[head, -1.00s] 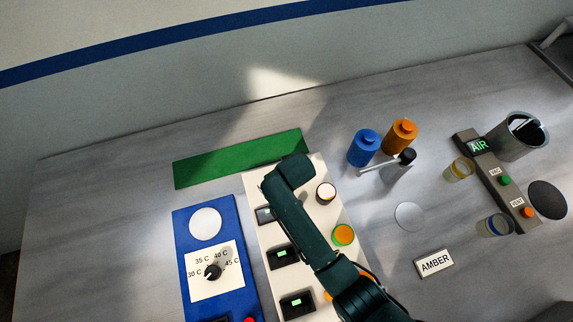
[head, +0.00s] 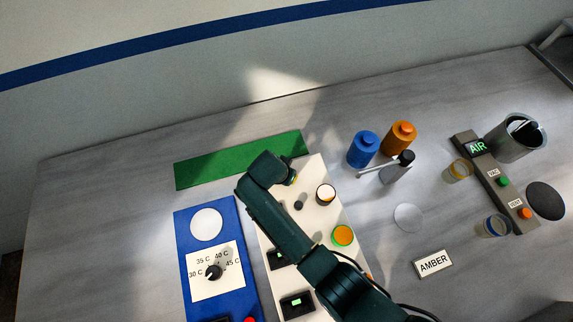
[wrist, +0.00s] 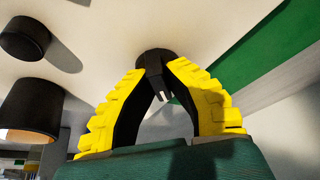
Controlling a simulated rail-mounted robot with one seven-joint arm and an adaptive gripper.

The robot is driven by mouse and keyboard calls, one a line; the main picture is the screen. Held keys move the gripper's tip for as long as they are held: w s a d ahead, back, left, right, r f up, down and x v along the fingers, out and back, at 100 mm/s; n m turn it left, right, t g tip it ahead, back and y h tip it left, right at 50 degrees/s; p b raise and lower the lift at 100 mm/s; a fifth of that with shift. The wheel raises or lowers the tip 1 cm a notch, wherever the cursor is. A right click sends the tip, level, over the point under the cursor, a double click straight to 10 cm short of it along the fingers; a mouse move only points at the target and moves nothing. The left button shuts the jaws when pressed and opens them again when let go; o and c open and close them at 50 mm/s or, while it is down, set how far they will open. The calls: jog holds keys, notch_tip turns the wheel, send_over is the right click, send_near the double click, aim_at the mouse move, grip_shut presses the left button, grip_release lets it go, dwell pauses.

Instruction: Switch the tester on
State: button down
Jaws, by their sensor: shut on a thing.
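The cream panel (head: 315,175), which I take to be the tester, lies on the bench in the head view. My gripper (wrist: 154,75) is over its far end, fingers pointing down at it. In the wrist view its yellow fingers are shut on a black knob (wrist: 154,58) with a pale pointer mark, on the cream surface. In the head view my arm hides this knob, and only a bit of yellow finger shows. A small dark knob (head: 300,201) and a dark round part with a white top (head: 326,193) stand beside the gripper on the panel.
A blue panel (head: 180,240) with a temperature dial (head: 213,271) lies close on the left. A green strip (head: 220,163) lies behind. Blue (head: 363,151) and orange (head: 399,140) bottles stand to the right.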

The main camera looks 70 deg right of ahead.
jog(key=shift+f+m+g+b, duration=0.15)
jog(key=shift+m+g+b, duration=0.25)
jog(key=shift+m, duration=0.8)
jog(key=c, duration=1.1)
grip_release()
jog(key=v, duration=1.2)
jog(key=shift+w+d, duration=0.1)
jog(key=shift+d, duration=0.1)
